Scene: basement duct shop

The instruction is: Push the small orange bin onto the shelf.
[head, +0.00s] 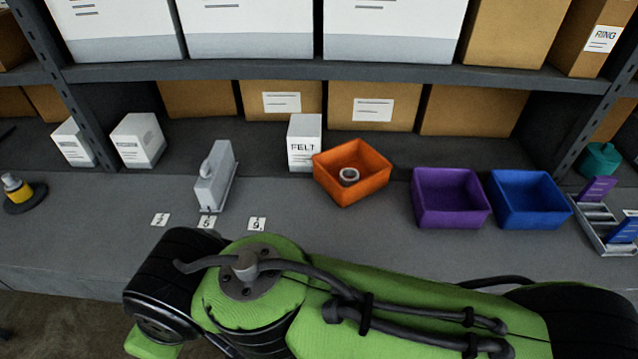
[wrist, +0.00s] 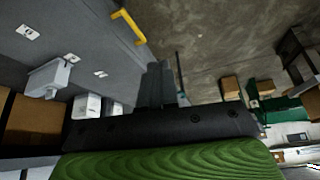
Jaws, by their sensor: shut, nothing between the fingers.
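The small orange bin (head: 372,188) stands upright in the head view, turned at an angle, with a small grey ring (head: 348,176) in it. Its near corner is on the grey counter (head: 290,207), in front of the dark lower shelf (head: 255,134). I cannot tell whether its back part reaches over the shelf edge. My gripper (wrist: 161,86) shows in the wrist view with its dark fingers together and nothing between them. It is apart from the bin, which is out of the wrist view. The head view does not show my fingertips.
A white FELT box (head: 304,143) stands just left behind the bin. Purple (head: 451,210) and blue (head: 530,212) bins stand to its right on the counter. A grey dispenser (head: 214,178) and small number cards are to the left. Cardboard boxes (head: 374,112) line the shelf's back.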

